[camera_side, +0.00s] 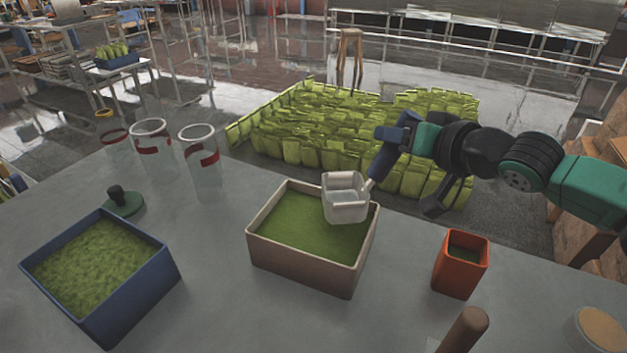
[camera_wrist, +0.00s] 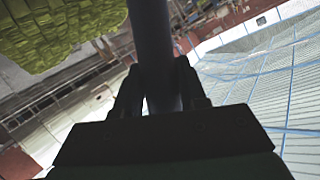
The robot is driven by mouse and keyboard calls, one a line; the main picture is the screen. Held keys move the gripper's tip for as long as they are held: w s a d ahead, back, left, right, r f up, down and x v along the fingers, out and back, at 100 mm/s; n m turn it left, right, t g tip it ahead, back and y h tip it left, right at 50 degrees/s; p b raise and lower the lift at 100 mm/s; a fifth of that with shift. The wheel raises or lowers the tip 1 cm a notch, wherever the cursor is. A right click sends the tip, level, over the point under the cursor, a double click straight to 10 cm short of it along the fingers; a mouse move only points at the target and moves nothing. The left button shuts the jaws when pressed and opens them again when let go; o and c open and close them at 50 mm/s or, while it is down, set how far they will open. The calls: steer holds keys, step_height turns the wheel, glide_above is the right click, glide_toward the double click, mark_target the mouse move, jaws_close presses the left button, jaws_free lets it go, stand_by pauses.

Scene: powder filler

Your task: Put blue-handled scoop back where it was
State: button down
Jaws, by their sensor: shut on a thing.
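The blue-handled scoop has a clear, whitish square cup (camera_side: 345,198) and a dark blue handle (camera_side: 392,150). My gripper (camera_side: 400,140) is shut on the handle. In the wrist view the handle (camera_wrist: 152,50) stands between my gripper's fingers (camera_wrist: 160,95). The cup is above the right back part of a beige box (camera_side: 300,272) filled with green powder. It overlaps the box's rim in the side view; I cannot tell whether it touches. The inside of the cup looks mostly clear.
An orange container (camera_side: 460,265) stands at the right, near a brown wooden handle (camera_side: 465,330) and a round lidded jar (camera_side: 597,328). Clear cylinders (camera_side: 203,160) and a green stamper (camera_side: 122,202) stand behind.

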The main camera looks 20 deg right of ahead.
steer(key=s+a+r+n+g+y, duration=0.1)
steer(key=s+a+r+n+y, duration=0.15)
steer(key=a, duration=0.65)
steer(key=s+a+r+n+g+y, duration=0.1)
steer(key=s+a+r+n+y, duration=0.2)
steer(key=a, duration=0.5)
steer(key=s+a+r+n+g+y, duration=0.1)
steer(key=s+a+r+g+y, duration=0.15)
steer(key=a+r, duration=0.45)
step_height(320, 180, down, 22)
steer(key=a, duration=0.1)
steer(key=shift+s+a+r+t+h, duration=0.2)
steer(key=shift+a+t+h, duration=0.1)
steer(key=shift+t, duration=0.15)
steer(key=shift+f, duration=0.1)
steer(key=c, duration=0.5)
jaws_free()
